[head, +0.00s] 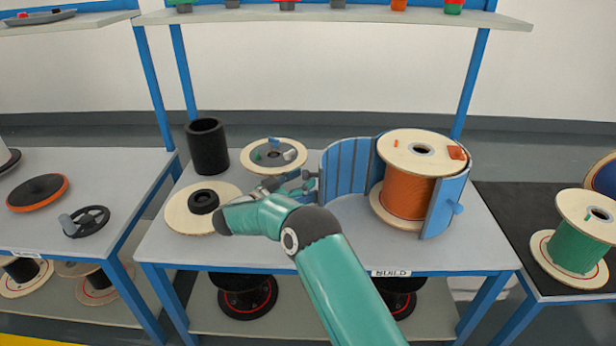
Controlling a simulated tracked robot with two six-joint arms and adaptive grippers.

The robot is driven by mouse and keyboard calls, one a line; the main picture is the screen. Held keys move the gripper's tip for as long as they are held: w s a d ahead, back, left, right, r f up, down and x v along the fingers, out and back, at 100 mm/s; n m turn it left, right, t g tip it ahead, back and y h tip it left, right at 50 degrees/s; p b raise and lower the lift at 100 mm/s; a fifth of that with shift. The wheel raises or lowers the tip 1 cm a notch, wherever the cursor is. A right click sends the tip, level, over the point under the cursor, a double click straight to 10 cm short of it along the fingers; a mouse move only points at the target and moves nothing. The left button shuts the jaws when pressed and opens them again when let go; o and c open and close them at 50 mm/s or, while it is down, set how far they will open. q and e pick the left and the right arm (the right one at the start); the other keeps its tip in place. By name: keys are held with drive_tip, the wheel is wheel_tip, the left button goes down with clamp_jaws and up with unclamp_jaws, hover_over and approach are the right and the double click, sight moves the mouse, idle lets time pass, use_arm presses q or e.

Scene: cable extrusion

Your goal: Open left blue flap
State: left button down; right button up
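The left blue flap (347,168) is a curved, ribbed panel standing to the left of the orange cable spool (405,196). It is swung out to the left, away from the spool, with its inner side showing. The right blue flap (443,212) curves close against the spool's right side and has a small blue knob. My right gripper (306,184) is at the left flap's free edge. Its fingers are small and partly overlap there, so I cannot tell whether they touch or grip it. My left gripper is not in view.
A black cylinder (207,147) and two wooden discs, one at the back (274,153) and one in front (180,211), are left of the flap. My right arm crosses the table's front edge. A green spool (577,240) stands on the right table.

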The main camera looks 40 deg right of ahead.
drive_tip(key=a, duration=1)
drive_tip(key=shift+s, duration=0.15)
